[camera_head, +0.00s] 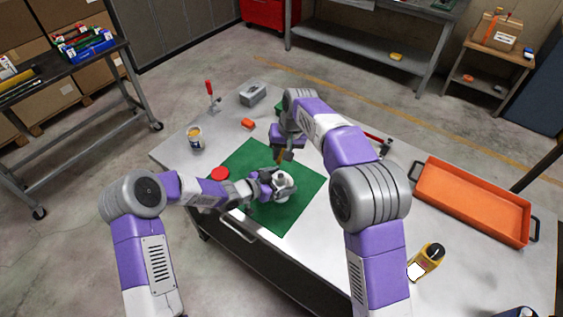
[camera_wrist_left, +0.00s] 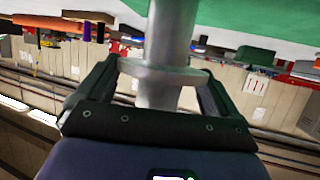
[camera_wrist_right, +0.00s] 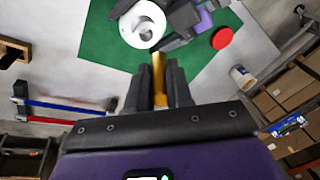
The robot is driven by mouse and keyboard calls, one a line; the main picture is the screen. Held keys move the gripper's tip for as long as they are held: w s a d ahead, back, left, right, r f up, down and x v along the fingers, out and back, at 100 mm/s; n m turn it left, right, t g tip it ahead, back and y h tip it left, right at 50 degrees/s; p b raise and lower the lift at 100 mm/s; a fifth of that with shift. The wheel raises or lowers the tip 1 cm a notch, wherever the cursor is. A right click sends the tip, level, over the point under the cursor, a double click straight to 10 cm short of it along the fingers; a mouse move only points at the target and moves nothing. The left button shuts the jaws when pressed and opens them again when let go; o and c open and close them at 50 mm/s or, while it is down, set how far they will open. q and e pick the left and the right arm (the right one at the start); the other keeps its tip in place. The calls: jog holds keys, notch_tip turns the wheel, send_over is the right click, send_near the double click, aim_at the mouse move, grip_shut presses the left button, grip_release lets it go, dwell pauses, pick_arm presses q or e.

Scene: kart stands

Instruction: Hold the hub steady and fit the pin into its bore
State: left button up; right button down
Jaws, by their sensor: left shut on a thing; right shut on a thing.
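The grey metal hub (camera_head: 285,184) stands on the green mat (camera_head: 262,158). My left gripper (camera_head: 268,186) is shut on it from the left; the left wrist view shows the hub's shaft and flange (camera_wrist_left: 168,40) between the fingers. In the right wrist view the hub (camera_wrist_right: 134,33) shows its round top with the bore opening. My right gripper (camera_head: 283,150) is shut on the brass pin (camera_wrist_right: 159,76), which also shows in the head view (camera_head: 279,158). The pin points toward the hub, and its tip is outside the bore, beside the hub's rim in the right wrist view.
A red disc (camera_head: 220,173) lies on the mat's left edge. A can (camera_head: 195,138), an orange block (camera_head: 248,124), a grey box (camera_head: 252,93) and a red-handled clamp (camera_head: 212,99) stand beyond.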

aim_at(280, 163)
pick_arm(q)
jog(key=shift+a, duration=0.1)
pick_arm(e)
jog(key=f+n, duration=0.1)
jog(key=f+n+h, duration=0.1)
jog(key=f, duration=0.1)
jog(key=shift+a+f+h, duration=0.1)
jog(key=shift+a+h, duration=0.1)
jog(key=shift+h, duration=0.1)
jog(key=shift+f+n, duration=0.25)
jog(key=shift+n, duration=0.25)
jog(key=shift+d, duration=0.1)
